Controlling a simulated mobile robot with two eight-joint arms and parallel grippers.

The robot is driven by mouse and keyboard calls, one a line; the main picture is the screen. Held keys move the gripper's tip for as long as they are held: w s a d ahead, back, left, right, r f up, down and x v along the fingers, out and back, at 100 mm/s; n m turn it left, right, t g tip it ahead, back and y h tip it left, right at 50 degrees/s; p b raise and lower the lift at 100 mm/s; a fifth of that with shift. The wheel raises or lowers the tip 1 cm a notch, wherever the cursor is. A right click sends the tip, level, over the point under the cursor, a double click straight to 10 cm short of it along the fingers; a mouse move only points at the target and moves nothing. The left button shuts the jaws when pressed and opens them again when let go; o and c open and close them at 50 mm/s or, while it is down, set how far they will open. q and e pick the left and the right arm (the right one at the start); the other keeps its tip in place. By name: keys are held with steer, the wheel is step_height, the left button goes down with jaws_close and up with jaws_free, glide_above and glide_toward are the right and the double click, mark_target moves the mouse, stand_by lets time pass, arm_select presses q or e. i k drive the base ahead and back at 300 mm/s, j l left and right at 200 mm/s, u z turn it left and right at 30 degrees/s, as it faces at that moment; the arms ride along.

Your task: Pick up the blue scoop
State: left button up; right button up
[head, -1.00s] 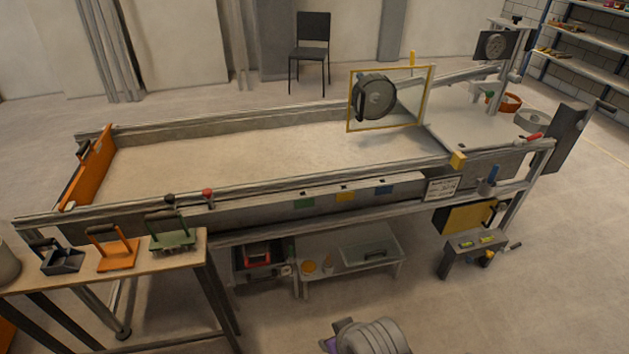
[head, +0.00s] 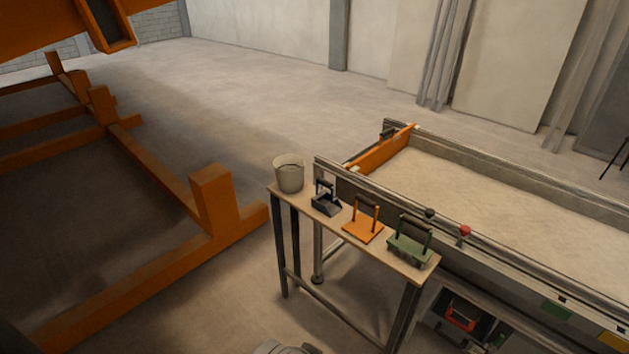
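A small dark blue-grey scoop (head: 326,205) with a black raised handle sits on the narrow side table, between a grey bucket (head: 289,174) and an orange flat tool (head: 363,230). Its colour looks very dark, and it is the only scoop-shaped thing I see. A green toothed tool (head: 409,241) with a dark handle sits at the right end of the same table. Neither of my grippers shows in the head view. Only a grey rounded part, probably mine, shows at the bottom edge.
The wooden-topped table (head: 401,268) stands against the sandbed (head: 470,195), whose rail (head: 480,245) carries red and black knobs. Large orange beams (head: 150,258) stand at the left. Floor (head: 235,300) is clear between them and the table.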

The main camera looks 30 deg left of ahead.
mark_target(325, 202)
steer(key=i+j+u, duration=0.35)
steer(key=i+j, duration=0.15)
steer(key=j, duration=0.15)
steer(key=i+j+u, duration=0.35)
steer(key=i+j, duration=0.15)
steer(key=i+l, duration=0.15)
steer(key=i, duration=0.2)
steer(key=i+l+u, duration=0.15)
steer(key=i, duration=0.15)
